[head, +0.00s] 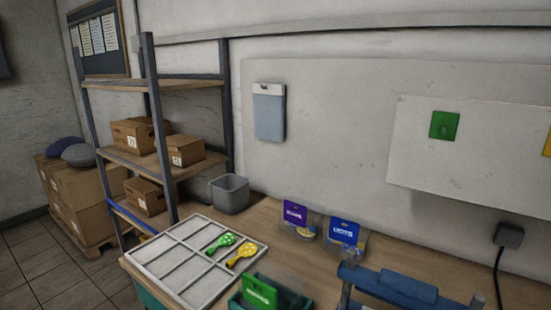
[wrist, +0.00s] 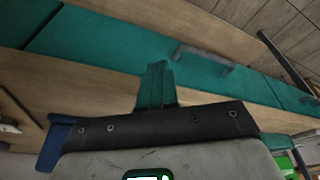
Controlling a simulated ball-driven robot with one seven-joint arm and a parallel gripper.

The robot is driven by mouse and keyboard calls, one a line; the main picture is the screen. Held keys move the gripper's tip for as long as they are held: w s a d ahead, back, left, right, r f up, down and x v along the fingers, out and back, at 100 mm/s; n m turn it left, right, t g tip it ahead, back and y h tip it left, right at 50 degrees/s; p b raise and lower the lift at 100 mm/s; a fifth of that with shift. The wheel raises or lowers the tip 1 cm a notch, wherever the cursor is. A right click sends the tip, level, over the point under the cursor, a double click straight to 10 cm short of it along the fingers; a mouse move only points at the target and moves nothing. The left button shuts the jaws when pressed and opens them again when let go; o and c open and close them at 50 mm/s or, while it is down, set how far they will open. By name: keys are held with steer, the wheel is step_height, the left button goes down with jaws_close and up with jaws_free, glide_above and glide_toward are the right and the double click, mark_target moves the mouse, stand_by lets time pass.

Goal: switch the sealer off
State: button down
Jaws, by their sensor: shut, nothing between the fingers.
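What looks like the sealer shows only in part at the bottom right of the head view: a blue padded bar (head: 395,287) between grey posts. Its lower body and any switch are cut off by the frame edge. My gripper is not in the head view. In the wrist view my gripper (wrist: 157,75) is shut, its teal fingers together, over the wooden table edge and teal drawers. A blue piece (wrist: 58,140) shows at the left beside the dark bolted bar; I cannot tell whether it is part of the sealer. A small green-lit display (wrist: 148,175) shows at the bottom edge.
A compartment tray (head: 185,262) holds a green and a yellow piece. A teal bin with a green card (head: 260,292), purple (head: 295,213) and blue (head: 343,232) packs, and a grey bin (head: 230,193) stand on the table. A black plug (head: 510,235) with its cable is on the wall.

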steer(key=s+f+g+b, duration=0.2)
steer(key=s+f, duration=0.3)
steer(key=f, duration=0.3)
steer(key=shift+s+d+b, duration=0.3)
steer(key=shift+s+b, duration=0.05)
steer(key=shift+b, duration=0.45)
